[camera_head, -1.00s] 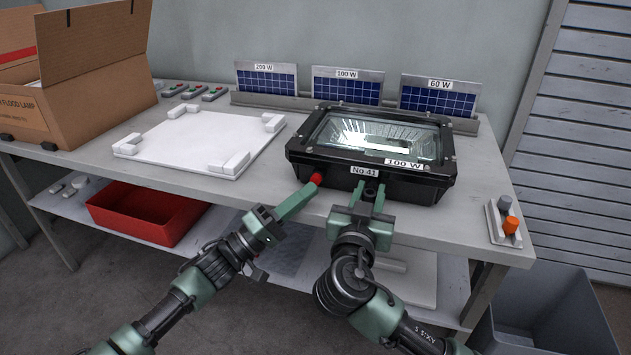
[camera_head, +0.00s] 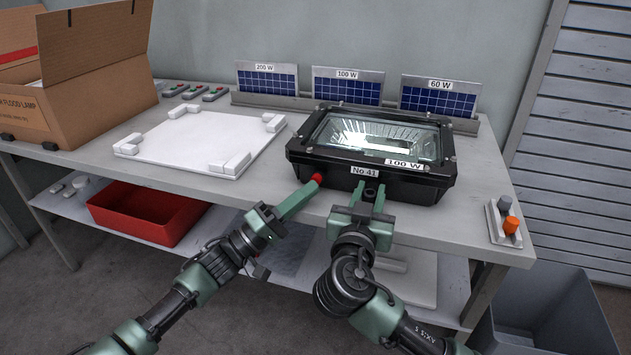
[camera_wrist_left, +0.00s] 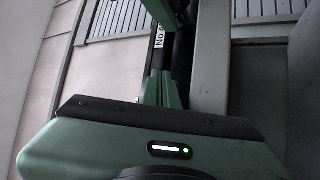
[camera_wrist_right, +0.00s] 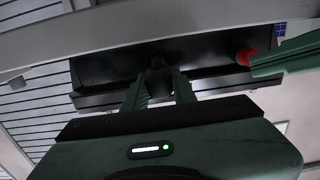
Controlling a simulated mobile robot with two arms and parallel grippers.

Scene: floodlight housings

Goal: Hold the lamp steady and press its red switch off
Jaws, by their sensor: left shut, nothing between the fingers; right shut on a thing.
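The lamp (camera_head: 306,158) is a black floodlight housing with a glass front, labelled "No 41" and "100 W", lying on the bench. A bright patch shows behind its glass. Its red switch (camera_head: 317,178) sticks out at the front left. My left gripper (camera_head: 313,185) is shut and empty, its tips at the switch; contact is hard to tell. The right wrist view also shows the switch (camera_wrist_right: 243,57) beside the left fingers. My right gripper (camera_head: 370,192) is shut on a dark stub (camera_wrist_right: 157,76) at the lamp's front. The left wrist view hides the switch.
A white board (camera_head: 190,150) with corner blocks lies left of the lamp. A cardboard box (camera_head: 95,100) stands at the far left. Labelled panels (camera_head: 347,90) stand behind the lamp. A small block with grey and orange knobs (camera_head: 511,225) sits at the right edge.

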